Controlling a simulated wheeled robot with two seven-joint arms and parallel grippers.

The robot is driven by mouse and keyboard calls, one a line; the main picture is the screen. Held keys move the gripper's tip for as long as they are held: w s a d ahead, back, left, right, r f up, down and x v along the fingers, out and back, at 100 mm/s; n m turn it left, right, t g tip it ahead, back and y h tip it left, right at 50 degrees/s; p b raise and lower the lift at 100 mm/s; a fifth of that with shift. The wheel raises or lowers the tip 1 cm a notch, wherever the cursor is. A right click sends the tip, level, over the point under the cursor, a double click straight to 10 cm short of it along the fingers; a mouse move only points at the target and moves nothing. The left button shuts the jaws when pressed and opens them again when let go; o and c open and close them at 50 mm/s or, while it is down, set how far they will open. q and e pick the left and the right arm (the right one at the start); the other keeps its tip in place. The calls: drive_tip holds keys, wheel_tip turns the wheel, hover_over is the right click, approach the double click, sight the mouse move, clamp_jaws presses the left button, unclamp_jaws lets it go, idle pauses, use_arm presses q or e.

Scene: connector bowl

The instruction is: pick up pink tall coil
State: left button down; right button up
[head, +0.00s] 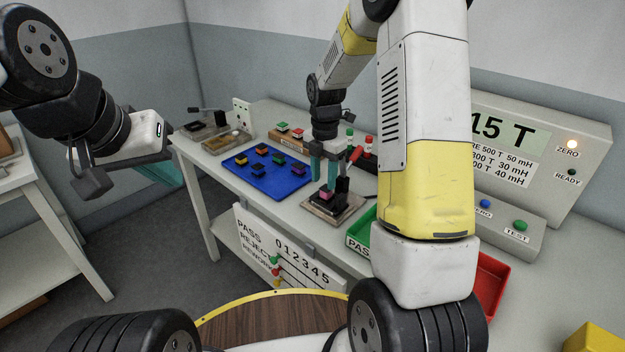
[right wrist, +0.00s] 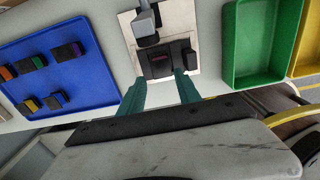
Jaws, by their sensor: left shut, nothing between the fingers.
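A small block with a pink top (head: 325,195), likely the pink tall coil, sits in a test fixture (head: 346,207) on the bench. In the right wrist view a dark block with a dull reddish patch (right wrist: 159,58) sits on the pale fixture plate (right wrist: 184,17). My right gripper (head: 325,178) has its teal fingers apart and pointing down at the fixture. In the right wrist view its fingertips (right wrist: 158,83) are just short of the dark block; contact is unclear. My left gripper (head: 168,174) is shut and empty, away from the bench at the left.
A blue tray (head: 254,184) holds several dark coils with coloured tops. A wooden rack (head: 285,140) with green- and red-topped parts stands behind it. A green bin (right wrist: 251,82) is right of the fixture; a red bin (head: 494,287) is further right. A PASS/REJECT/REWORK panel (head: 262,240) hangs in front.

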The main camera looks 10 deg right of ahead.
sight(324, 189)
drive_tip(key=shift+s+d+f, duration=0.1)
drive_tip(key=shift+s+f, duration=0.05)
drive_tip(key=shift+f, duration=2.2)
clamp_jaws()
